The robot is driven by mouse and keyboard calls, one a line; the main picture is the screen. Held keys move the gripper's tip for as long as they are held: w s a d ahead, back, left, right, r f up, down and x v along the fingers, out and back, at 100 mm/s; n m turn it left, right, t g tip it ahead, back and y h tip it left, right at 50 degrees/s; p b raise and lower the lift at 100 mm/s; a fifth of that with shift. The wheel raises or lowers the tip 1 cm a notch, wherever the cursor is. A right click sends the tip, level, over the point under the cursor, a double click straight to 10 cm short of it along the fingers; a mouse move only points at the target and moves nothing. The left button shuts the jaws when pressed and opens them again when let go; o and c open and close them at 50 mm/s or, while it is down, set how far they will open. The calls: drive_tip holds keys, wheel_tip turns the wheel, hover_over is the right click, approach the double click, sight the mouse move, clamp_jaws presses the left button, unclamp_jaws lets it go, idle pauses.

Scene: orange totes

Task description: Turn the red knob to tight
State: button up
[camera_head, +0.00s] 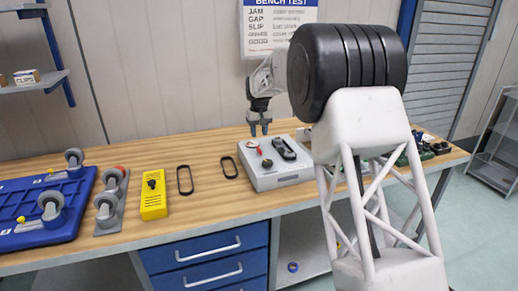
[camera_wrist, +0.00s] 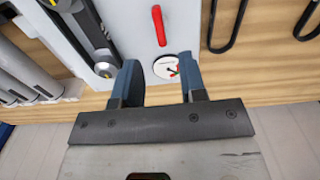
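The red knob (camera_wrist: 159,26) is a narrow, upright bar shape in the wrist view, on a light grey box (camera_wrist: 130,12). It shows as a small red spot (camera_head: 259,151) on the same box (camera_head: 280,178) in the head view. A round white dial (camera_wrist: 166,67) with a small red and dark marking lies between the knob and my gripper; its lettering is unreadable. My gripper (camera_wrist: 158,66) is open, its two blue fingers apart with nothing gripped. In the head view my gripper (camera_head: 260,129) points down above the box's back edge.
A black belt-and-roller part (camera_head: 285,149) sits on the box beside the knob. Dark loops (camera_head: 185,180), a yellow device (camera_head: 153,195), a caster plate (camera_head: 112,200) and a blue board (camera_head: 45,210) lie to the left. The wooden bench (camera_head: 215,205) has bare patches between them.

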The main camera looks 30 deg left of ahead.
sight(259, 149)
drive_tip(key=shift+f, duration=0.15)
drive_tip(key=shift+f, duration=3.75)
drive_tip(key=shift+c, duration=0.3)
clamp_jaws()
